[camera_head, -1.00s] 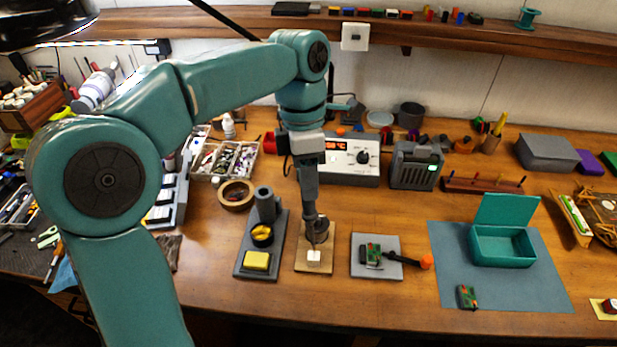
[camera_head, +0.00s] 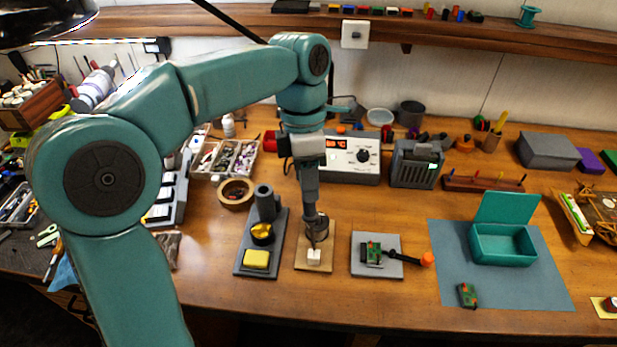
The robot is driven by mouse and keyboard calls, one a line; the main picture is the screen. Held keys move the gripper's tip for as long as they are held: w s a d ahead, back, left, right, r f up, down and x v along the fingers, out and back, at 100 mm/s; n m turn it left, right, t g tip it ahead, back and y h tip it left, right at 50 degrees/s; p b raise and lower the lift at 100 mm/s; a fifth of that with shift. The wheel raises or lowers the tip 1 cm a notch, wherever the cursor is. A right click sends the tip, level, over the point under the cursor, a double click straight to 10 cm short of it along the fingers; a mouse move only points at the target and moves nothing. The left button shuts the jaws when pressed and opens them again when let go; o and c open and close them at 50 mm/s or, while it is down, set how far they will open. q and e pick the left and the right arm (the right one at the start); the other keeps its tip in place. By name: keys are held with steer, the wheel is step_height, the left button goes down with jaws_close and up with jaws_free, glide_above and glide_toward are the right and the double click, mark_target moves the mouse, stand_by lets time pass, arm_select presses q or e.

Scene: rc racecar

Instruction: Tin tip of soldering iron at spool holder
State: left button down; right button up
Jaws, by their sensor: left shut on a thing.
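My left gripper (camera_head: 311,197) reaches down from above and is shut on the soldering iron (camera_head: 313,219), a dark, thin tool that points down. Its lower end is over the spool holder, a small wooden base (camera_head: 302,262) with a white block (camera_head: 314,256) at its front and a dark round spool (camera_head: 322,232) behind. The tip is small and dark against the spool, so I cannot tell whether it touches the solder. A grey iron stand (camera_head: 247,262) is just left, with an empty-looking tube (camera_head: 264,198), brass wool (camera_head: 262,232) and yellow sponge (camera_head: 256,259). My right gripper is out of view.
A grey plate (camera_head: 362,270) with a green circuit board (camera_head: 371,252) and an orange-ended clamp lies just right. The soldering station (camera_head: 351,157) stands behind. A blue mat (camera_head: 445,240) carries an open teal box (camera_head: 503,244) and another small board (camera_head: 467,294).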

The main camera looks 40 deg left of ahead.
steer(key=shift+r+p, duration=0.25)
steer(key=shift+p, duration=0.05)
stand_by(0.6)
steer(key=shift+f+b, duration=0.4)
steer(key=shift+b, duration=0.05)
stand_by(1.6)
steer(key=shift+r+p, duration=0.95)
stand_by(4.1)
